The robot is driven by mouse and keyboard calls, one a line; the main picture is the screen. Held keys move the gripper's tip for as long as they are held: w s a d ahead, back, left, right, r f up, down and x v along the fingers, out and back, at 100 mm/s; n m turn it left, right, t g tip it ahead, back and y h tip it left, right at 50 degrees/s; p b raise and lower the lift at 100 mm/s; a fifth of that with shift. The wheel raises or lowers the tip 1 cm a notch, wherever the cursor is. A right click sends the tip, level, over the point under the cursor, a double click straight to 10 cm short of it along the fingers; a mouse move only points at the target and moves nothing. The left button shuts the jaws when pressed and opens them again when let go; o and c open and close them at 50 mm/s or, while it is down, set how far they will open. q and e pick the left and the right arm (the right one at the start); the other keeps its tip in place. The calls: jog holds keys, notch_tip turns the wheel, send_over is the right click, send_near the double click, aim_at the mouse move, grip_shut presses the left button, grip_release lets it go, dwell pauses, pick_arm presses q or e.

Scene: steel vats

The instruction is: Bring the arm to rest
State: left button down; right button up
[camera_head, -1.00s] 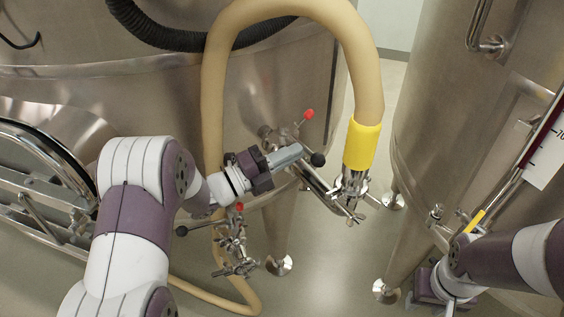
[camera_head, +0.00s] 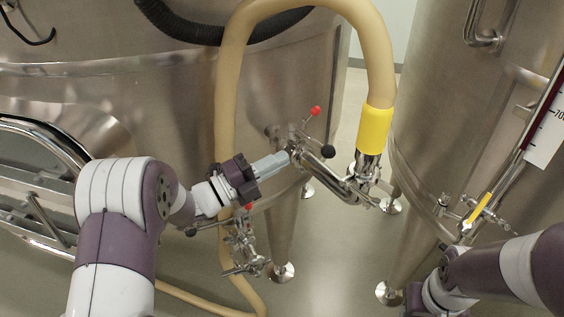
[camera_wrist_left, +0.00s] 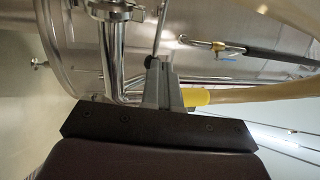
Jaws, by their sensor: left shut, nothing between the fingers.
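My left arm comes in from the left in the head view. Its gripper (camera_head: 284,158) is shut and empty, in front of the left steel vat, with its tip close to the valve pipe. I cannot tell whether it touches the pipe. In the left wrist view the closed grey fingers (camera_wrist_left: 163,72) point up, beside a shiny steel pipe (camera_wrist_left: 112,50). My right arm (camera_head: 500,270) shows at the lower right; its gripper is not clearly seen.
A steel vat (camera_head: 110,110) fills the left and another vat (camera_head: 440,120) the right. A tan hose (camera_head: 229,100) with a yellow sleeve (camera_head: 374,128) loops down to the valve pipe. A red-knobbed valve (camera_head: 315,111) and a black knob (camera_head: 328,151) are near the left gripper. Open floor shows between the vats.

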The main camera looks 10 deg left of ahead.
pick_arm(q)
jog(key=s+d+v, duration=0.1)
jog(key=v, duration=0.7)
jog(key=w+a+f+n+g+y, duration=0.2)
jog(key=a+f+n+g+y, duration=0.1)
jog(key=a+f+n+y, duration=1.35)
jog(key=s+d+n+g, duration=0.6)
jog(key=s+n, duration=0.2)
jog(key=n, duration=0.1)
jog(key=s+d+r+n+g+h, duration=0.1)
jog(key=s+d+r+n+g, duration=0.15)
jog(key=s+d, duration=0.7)
notch_tip(320, 180, up, 15)
jog(key=w+d+p, duration=0.1)
jog(key=p, duration=1.3)
jog(key=shift+w+d+r+p, duration=0.2)
jog(key=shift+p, duration=0.1)
